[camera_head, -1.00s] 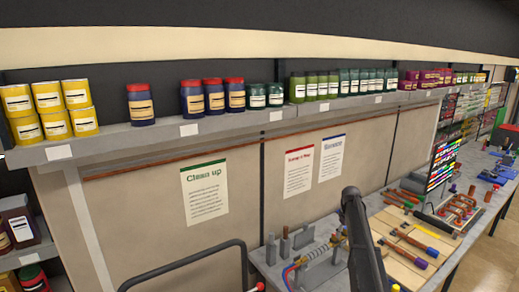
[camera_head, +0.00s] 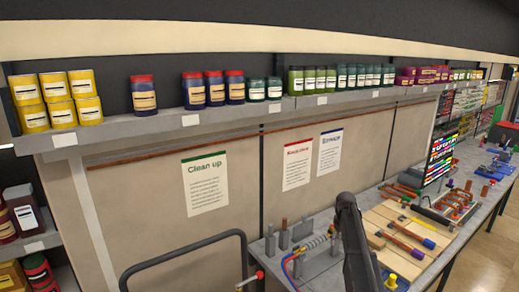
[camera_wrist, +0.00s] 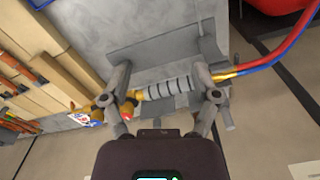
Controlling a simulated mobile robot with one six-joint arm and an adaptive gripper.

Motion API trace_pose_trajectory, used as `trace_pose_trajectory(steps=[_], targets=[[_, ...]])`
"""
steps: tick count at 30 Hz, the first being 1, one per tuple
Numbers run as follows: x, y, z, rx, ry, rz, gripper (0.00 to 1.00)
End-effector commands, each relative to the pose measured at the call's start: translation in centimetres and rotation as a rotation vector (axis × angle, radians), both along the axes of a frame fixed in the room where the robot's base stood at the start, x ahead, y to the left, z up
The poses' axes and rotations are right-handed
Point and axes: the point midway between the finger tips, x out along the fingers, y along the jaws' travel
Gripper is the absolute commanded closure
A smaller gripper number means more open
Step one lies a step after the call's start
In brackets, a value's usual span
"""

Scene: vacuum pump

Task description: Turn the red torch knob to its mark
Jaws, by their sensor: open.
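The torch (camera_wrist: 168,89), with a grey ribbed handle and brass ends, lies across the wrist view. Red and blue hoses (camera_wrist: 268,66) run from its right end. The mark on the knob is too small to make out. My gripper (camera_wrist: 163,82) is open, its fingers spread towards the two ends of the handle. I cannot tell whether they touch. In the head view the torch (camera_head: 316,243) is on the bench left of my arm.
The bench (camera_head: 325,266) runs away to the right. Wooden boards (camera_head: 388,222) with tools lie beside the torch, and a tool rack (camera_head: 440,157) stands behind. Grey upright blocks (camera_head: 284,238) stand left of the torch. A shelf (camera_head: 190,121) with several cans spans the wall above.

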Motion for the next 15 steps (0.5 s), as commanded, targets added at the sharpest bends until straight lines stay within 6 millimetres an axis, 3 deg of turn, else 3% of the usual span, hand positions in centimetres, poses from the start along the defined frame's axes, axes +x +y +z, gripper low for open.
trace_pose_trajectory(steps=[8,15], targets=[[-6.4,3.9,-3.6,0.0,0.0,-0.046,0.21],[-15.1,8.7,-8.1,0.0,0.0,-0.118,0.21]])
